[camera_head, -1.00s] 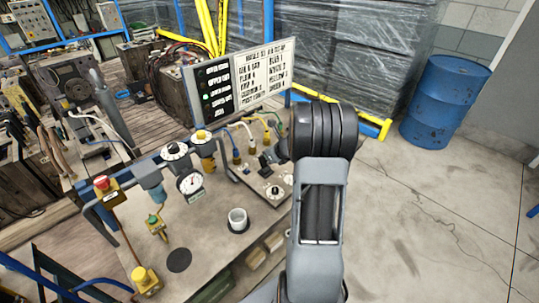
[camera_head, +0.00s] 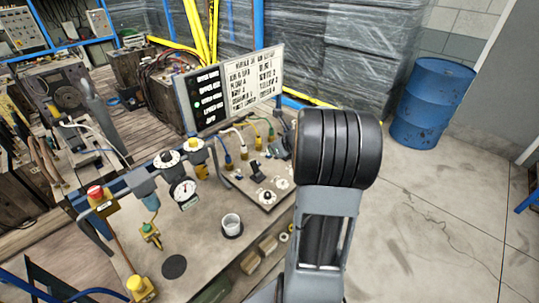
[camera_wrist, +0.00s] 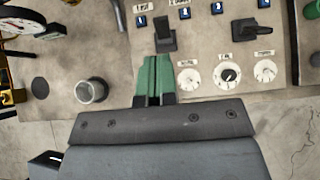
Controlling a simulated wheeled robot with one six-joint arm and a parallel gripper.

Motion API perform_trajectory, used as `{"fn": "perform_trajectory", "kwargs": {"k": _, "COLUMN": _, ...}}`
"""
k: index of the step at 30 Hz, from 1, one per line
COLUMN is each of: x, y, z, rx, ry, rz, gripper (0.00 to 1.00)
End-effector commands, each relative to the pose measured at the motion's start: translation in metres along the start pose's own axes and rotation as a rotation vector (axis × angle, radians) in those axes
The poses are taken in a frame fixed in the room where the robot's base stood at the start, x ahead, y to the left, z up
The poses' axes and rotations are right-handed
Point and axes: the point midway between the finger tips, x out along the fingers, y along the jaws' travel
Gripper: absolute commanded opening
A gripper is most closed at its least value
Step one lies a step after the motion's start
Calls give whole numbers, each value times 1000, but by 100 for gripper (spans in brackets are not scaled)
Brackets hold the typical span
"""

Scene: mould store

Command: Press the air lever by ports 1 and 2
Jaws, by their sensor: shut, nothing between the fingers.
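In the wrist view, a black air lever (camera_wrist: 165,36) stands on the grey panel between two small blue numbered tags, the left tag (camera_wrist: 141,21) and the right tag (camera_wrist: 184,13). The tag numbers are too small to read surely. A second black lever (camera_wrist: 246,32) stands further right. My gripper (camera_wrist: 156,60) has green fingers, shut together and empty. Their tips appear just below the left lever in the picture; I cannot tell whether they touch it. In the head view, one black lever (camera_head: 257,170) shows on the panel, and my arm hides the gripper.
Three white dials (camera_wrist: 229,74) sit right of my fingers. A grey cup (camera_wrist: 91,90) stands on the bench to the left, near a pressure gauge (camera_head: 184,192). A lettered board (camera_head: 232,88) rises behind the panel. A blue barrel (camera_head: 432,103) stands on open floor at right.

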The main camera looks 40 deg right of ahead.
Motion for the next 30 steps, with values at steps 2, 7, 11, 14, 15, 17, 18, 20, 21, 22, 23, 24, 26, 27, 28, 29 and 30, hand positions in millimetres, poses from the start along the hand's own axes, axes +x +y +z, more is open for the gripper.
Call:
{"fn": "perform_trajectory", "kwargs": {"k": 2, "x": -7, "y": 0, "z": 5, "rx": -4, "ry": -2, "rz": 1, "gripper": 0}}
{"fn": "perform_trajectory", "kwargs": {"k": 7, "x": -15, "y": 1, "z": 9, "rx": -4, "ry": 0, "rz": 2, "gripper": 0}}
{"fn": "perform_trajectory", "kwargs": {"k": 11, "x": -17, "y": 2, "z": 10, "rx": -3, "ry": 0, "rz": 3, "gripper": 0}}
{"fn": "perform_trajectory", "kwargs": {"k": 14, "x": -16, "y": 2, "z": 10, "rx": -3, "ry": 0, "rz": 3, "gripper": 0}}
{"fn": "perform_trajectory", "kwargs": {"k": 15, "x": -16, "y": 2, "z": 10, "rx": -3, "ry": 0, "rz": 3, "gripper": 0}}
{"fn": "perform_trajectory", "kwargs": {"k": 17, "x": -16, "y": 2, "z": 10, "rx": -3, "ry": 0, "rz": 4, "gripper": 0}}
{"fn": "perform_trajectory", "kwargs": {"k": 18, "x": -16, "y": 2, "z": 10, "rx": -3, "ry": 0, "rz": 4, "gripper": 0}}
{"fn": "perform_trajectory", "kwargs": {"k": 20, "x": -16, "y": 2, "z": 10, "rx": -3, "ry": 0, "rz": 4, "gripper": 0}}
{"fn": "perform_trajectory", "kwargs": {"k": 21, "x": -16, "y": 2, "z": 10, "rx": -4, "ry": 0, "rz": 4, "gripper": 0}}
{"fn": "perform_trajectory", "kwargs": {"k": 22, "x": -16, "y": 2, "z": 10, "rx": -4, "ry": 0, "rz": 4, "gripper": 0}}
{"fn": "perform_trajectory", "kwargs": {"k": 23, "x": -16, "y": 2, "z": 10, "rx": -4, "ry": 0, "rz": 4, "gripper": 0}}
{"fn": "perform_trajectory", "kwargs": {"k": 24, "x": -16, "y": 2, "z": 10, "rx": -4, "ry": 0, "rz": 4, "gripper": 0}}
{"fn": "perform_trajectory", "kwargs": {"k": 26, "x": -16, "y": 2, "z": 10, "rx": -5, "ry": 0, "rz": 4, "gripper": 0}}
{"fn": "perform_trajectory", "kwargs": {"k": 27, "x": -16, "y": 2, "z": 10, "rx": -11, "ry": 0, "rz": 4, "gripper": 0}}
{"fn": "perform_trajectory", "kwargs": {"k": 28, "x": -16, "y": 2, "z": 10, "rx": -22, "ry": 0, "rz": 4, "gripper": 0}}
{"fn": "perform_trajectory", "kwargs": {"k": 29, "x": -16, "y": 2, "z": 10, "rx": -39, "ry": 0, "rz": 5, "gripper": 0}}
{"fn": "perform_trajectory", "kwargs": {"k": 30, "x": -16, "y": 3, "z": 9, "rx": -75, "ry": 0, "rz": 8, "gripper": 0}}
